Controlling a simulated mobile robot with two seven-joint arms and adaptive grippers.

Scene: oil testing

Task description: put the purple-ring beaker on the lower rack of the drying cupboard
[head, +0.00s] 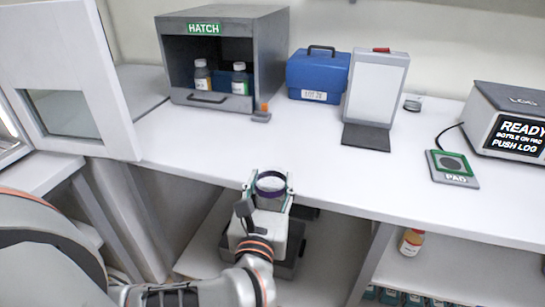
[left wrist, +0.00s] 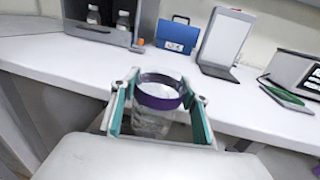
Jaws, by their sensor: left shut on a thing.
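The purple-ring beaker (head: 270,182) is clear glass with a purple band near its rim. My left gripper (head: 268,196) is shut on it, just in front of the bench's front edge. In the left wrist view the beaker (left wrist: 155,122) stands upright between the teal-lined fingers of the left gripper (left wrist: 160,108). At the far left of the head view is a white door (head: 68,50) with a window, swung open. It seems to belong to the drying cupboard (head: 8,140), of which only an edge shows. Its racks are out of view. My right gripper is not in view.
The white bench (head: 230,145) has free room in its middle. At its back stand a grey hatch box (head: 270,60) with two bottles, a blue case (head: 318,72) and a white panel (head: 376,88). The pad (head: 453,178) and log box (head: 505,110) are at right. Shelves lie below.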

